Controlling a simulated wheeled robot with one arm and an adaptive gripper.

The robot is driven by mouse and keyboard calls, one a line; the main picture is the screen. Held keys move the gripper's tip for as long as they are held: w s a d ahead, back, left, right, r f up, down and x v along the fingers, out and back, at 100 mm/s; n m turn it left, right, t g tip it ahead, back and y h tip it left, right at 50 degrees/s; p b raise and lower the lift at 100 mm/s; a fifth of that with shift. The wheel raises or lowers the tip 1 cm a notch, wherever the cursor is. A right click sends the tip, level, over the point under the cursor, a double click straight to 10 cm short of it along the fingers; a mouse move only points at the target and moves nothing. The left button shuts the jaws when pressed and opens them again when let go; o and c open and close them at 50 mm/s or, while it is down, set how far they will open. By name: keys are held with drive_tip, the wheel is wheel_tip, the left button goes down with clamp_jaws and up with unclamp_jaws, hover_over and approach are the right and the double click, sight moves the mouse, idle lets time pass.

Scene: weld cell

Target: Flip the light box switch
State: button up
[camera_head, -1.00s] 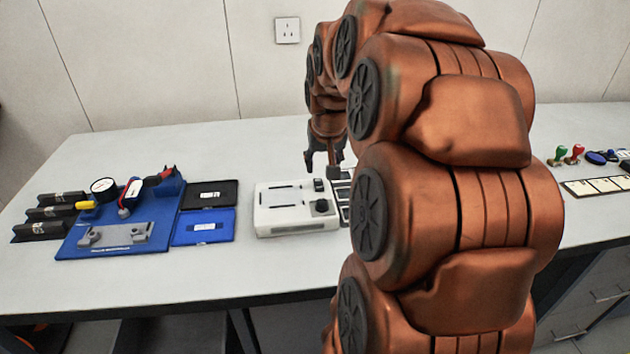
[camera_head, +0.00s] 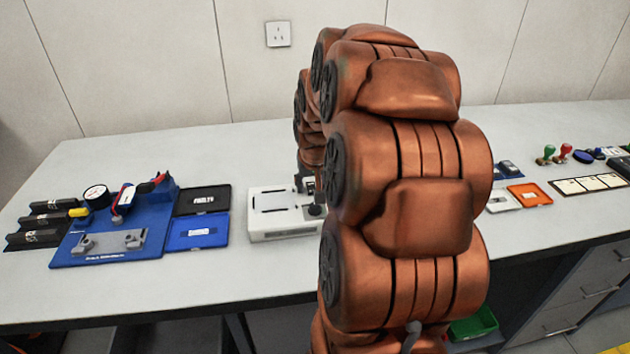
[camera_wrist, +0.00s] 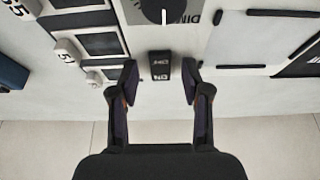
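The light box (camera_head: 285,229) is a low white box on the bench, partly hidden by my arm in the head view. Its black rocker switch (camera_wrist: 160,66) shows in the wrist view, with white lettering that includes "ON". My gripper (camera_wrist: 160,82) is open above the box, with one finger on each side of the switch. A gap shows between each fingertip and the switch. Which way the rocker is tilted I cannot tell. In the head view the gripper is mostly hidden behind my arm.
A dark round knob (camera_wrist: 160,8) sits beside the switch. Dark-framed pieces with numbered tags (camera_wrist: 66,50) lie to its left in the wrist view. In the head view, a blue tray (camera_head: 198,233) and a blue fixture board (camera_head: 110,257) stand left of the box.

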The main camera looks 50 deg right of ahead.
clamp_jaws()
drive_tip(key=shift+g, duration=0.3)
drive_tip(key=shift+w+d+g+y, duration=0.15)
drive_tip(key=shift+g+y, duration=0.35)
drive_tip(key=shift+w+d+g+y, duration=0.1)
drive_tip(key=shift+w+g+y, duration=0.05)
drive_tip(key=shift+g+y, duration=0.35)
drive_tip(key=shift+o, duration=0.4)
unclamp_jaws()
